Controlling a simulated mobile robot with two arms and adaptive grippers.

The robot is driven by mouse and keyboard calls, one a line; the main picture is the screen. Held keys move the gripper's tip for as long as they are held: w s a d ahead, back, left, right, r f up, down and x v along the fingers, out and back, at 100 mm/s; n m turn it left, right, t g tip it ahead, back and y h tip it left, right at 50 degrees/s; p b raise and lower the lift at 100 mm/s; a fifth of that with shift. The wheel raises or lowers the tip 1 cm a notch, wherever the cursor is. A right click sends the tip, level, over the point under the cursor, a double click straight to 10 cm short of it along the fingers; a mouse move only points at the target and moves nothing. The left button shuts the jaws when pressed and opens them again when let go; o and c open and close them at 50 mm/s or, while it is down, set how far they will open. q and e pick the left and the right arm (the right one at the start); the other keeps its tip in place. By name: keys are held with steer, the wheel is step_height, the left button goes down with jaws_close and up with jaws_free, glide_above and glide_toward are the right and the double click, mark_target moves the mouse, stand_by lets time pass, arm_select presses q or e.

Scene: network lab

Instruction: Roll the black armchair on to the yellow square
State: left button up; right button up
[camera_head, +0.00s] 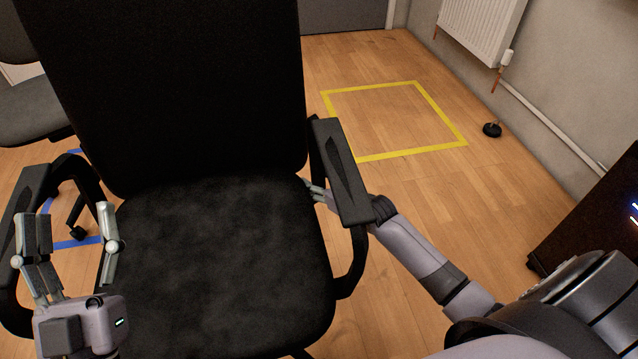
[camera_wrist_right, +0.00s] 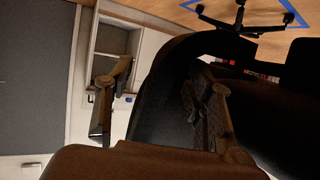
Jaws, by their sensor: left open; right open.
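The black armchair (camera_head: 215,250) stands close in front of me, its seat towards me and its tall backrest beyond. The yellow square (camera_head: 412,152) is a taped outline on the floor, behind and right of the chair, and looks empty. My left gripper (camera_head: 69,212) is open, fingers up, by the chair's left armrest (camera_head: 22,195). My right gripper (camera_head: 313,190) reaches under the right armrest (camera_head: 342,170), which partly hides it. In the right wrist view its fingers (camera_wrist_right: 155,90) are apart with a dark chair part between them; contact is unclear.
A grey chair (camera_head: 35,108) stands at the far left, near blue tape (camera_head: 75,244). A radiator (camera_head: 480,30) and pipe line the right wall. A small black object (camera_head: 492,130) lies by the wall. A dark cabinet (camera_head: 600,215) stands at right. The floor between armchair and square looks clear.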

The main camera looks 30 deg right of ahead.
steer(key=shift+w, duration=0.15)
steer(key=shift+c, duration=0.2)
jaws_close()
stand_by(0.5)
stand_by(0.5)
